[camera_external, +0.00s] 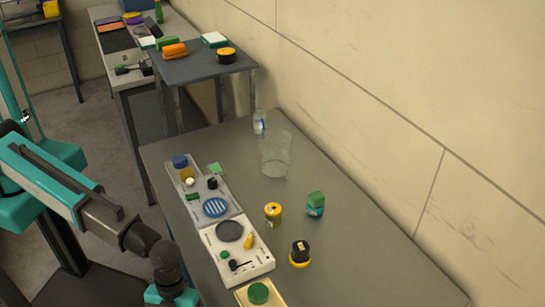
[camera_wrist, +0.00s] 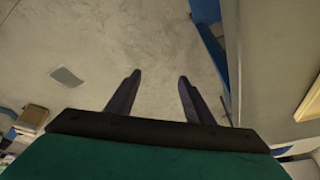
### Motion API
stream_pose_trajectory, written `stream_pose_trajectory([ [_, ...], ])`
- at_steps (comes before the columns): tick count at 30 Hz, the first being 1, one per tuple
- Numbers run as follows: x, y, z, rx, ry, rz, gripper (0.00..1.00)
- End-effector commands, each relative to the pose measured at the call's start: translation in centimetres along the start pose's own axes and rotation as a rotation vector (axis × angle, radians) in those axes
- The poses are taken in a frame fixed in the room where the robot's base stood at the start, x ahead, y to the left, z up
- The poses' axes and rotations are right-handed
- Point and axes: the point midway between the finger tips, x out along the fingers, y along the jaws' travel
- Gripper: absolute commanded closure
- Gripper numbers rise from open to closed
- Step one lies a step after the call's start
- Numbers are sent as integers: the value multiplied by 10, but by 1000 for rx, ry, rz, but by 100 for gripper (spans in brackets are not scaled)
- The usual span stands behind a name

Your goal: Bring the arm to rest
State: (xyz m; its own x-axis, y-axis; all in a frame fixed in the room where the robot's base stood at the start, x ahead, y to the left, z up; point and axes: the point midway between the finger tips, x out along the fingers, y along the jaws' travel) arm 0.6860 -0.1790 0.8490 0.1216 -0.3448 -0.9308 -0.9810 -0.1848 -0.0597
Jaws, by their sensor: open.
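My gripper (camera_wrist: 158,84) shows in the wrist view with its two dark fingers apart and nothing between them. It points down over bare grey floor (camera_wrist: 120,40). In the external view my teal and grey arm (camera_external: 60,185) is at the left, beside the near edge of the grey table (camera_external: 350,240). The gripper's fingers cannot be made out in that view.
On the table are trays (camera_external: 238,240) of small parts, a clear container (camera_external: 275,155), a yellow can (camera_external: 273,212), a green-topped jar (camera_external: 316,203) and a black-and-yellow item (camera_external: 300,252). A darker table (camera_external: 200,68) stands behind. In the wrist view, a table edge runs down the right.

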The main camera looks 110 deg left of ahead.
Motion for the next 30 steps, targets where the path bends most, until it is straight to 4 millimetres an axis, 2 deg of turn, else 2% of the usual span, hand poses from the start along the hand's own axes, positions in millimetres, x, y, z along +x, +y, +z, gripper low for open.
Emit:
stream_pose_trajectory([
  [8, 49, 41, 60, -210, -80, 58, 52],
  [14, 86, 80, 110, -397, -157, 100, 52],
  [23, 135, 149, 184, -689, -296, 149, 52],
  [30, 168, 214, 241, -927, -427, 172, 52],
])
